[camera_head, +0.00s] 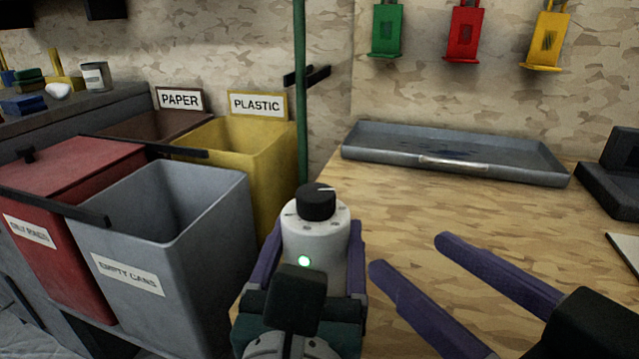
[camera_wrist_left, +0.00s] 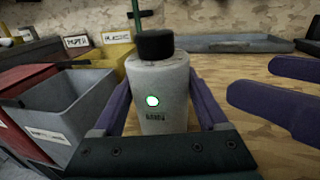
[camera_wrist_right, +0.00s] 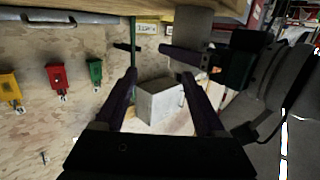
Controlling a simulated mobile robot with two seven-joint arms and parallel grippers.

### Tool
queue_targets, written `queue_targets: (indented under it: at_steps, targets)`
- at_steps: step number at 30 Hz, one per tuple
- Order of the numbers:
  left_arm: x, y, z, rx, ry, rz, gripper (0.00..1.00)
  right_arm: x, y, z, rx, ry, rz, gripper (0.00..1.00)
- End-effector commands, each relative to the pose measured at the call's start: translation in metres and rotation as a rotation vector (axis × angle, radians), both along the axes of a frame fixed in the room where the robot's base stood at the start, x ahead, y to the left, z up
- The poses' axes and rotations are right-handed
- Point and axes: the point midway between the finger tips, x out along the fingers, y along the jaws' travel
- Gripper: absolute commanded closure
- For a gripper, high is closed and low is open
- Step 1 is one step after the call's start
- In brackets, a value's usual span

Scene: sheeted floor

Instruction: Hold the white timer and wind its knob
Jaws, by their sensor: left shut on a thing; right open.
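The white timer (camera_head: 316,250) is a pale cylinder with a lit green light on its front and a black knob (camera_head: 318,201) on top. It stands upright between the purple fingers of my left gripper (camera_head: 314,240), which is shut on its body. The left wrist view shows the timer (camera_wrist_left: 158,85) close up, with its knob (camera_wrist_left: 154,44) clear of the fingers. My right gripper (camera_head: 408,254) is open and empty, to the right of the timer and apart from it. Its spread fingers (camera_wrist_right: 159,78) show in the right wrist view.
A wooden table (camera_head: 400,215) lies right of the timer, with a metal tray (camera_head: 370,155) at its back. Left stand a grey cans bin (camera_head: 165,265), a red bin (camera_head: 60,180) and a yellow plastic bin (camera_head: 270,160). A green pole (camera_head: 301,90) rises behind the timer.

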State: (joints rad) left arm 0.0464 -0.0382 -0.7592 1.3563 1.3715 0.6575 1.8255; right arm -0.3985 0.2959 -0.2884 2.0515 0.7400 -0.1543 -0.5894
Motion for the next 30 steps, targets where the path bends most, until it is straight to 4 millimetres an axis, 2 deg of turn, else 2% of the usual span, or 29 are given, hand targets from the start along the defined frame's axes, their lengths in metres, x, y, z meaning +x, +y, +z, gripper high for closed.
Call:
queue_targets:
  at_steps: [8,15,23,26,30]
  targets:
    - [0.0,0.0,0.0,0.0,0.0,0.0,0.9,-0.005,-0.008,0.012,0.012,-0.061,-0.023,0.28]
    - [0.0,0.0,0.0,0.0,0.0,0.0,0.9,-0.02,0.004,0.023,0.042,-0.108,0.062,0.28]
    - [0.0,0.0,0.0,0.0,0.001,0.0,0.9,-0.032,0.016,0.024,0.053,-0.108,0.14,0.28]
    - [0.0,0.0,0.0,0.0,0.001,0.0,0.9,-0.03,0.019,0.024,0.055,-0.107,0.148,0.28]
    - [0.0,0.0,0.0,0.0,0.001,0.0,0.9,-0.019,0.027,0.024,0.055,-0.109,0.149,0.28]
